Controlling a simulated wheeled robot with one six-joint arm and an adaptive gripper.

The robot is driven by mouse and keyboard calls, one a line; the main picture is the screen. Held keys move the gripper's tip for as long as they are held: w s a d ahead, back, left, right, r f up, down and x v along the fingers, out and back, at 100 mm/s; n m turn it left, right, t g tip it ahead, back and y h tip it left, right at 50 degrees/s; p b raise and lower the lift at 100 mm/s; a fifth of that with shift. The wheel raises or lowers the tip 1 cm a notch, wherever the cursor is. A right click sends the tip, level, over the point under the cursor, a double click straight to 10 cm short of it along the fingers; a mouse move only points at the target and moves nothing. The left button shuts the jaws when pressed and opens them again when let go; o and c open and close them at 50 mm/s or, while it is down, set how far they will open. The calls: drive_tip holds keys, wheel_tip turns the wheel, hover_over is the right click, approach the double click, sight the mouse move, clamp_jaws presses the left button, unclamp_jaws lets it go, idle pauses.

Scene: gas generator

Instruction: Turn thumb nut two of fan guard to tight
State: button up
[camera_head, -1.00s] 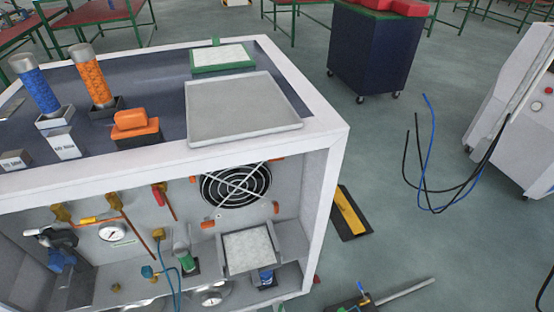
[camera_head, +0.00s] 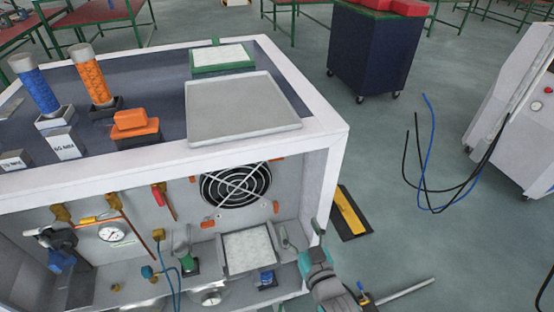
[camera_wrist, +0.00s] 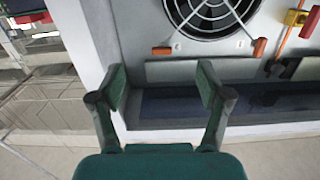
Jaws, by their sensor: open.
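The fan guard (camera_head: 236,185) is a round wire grille over a black fan on the cabinet's inner back wall. Orange thumb nuts sit around it: upper left (camera_head: 193,179), upper right (camera_head: 277,158), lower left (camera_head: 207,224) and lower right (camera_head: 276,207). No number marks which is two. The wrist view shows the guard (camera_wrist: 212,12) with one nut lying level (camera_wrist: 162,51) and one tilted upright (camera_wrist: 260,47). My gripper (camera_head: 301,236) is open and empty at the cabinet's front right edge, apart from every nut; its spread fingers show in the wrist view (camera_wrist: 161,78).
A grey box with a light top (camera_head: 249,250) stands below the fan. A red-handled valve (camera_head: 159,195) and a pressure gauge (camera_head: 112,233) are left of it. The cabinet's white right frame (camera_head: 330,190) is close to my gripper.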

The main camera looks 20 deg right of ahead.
drive_tip(key=w+r, duration=0.3)
drive_tip(key=w, duration=0.7)
drive_tip(key=w+r, duration=0.3)
drive_tip(key=w, duration=0.7)
drive_tip(key=shift+w+r+t, duration=0.3)
drive_tip(key=shift+w+r, duration=0.05)
drive_tip(key=shift+c, duration=0.2)
drive_tip(key=c, duration=1.1)
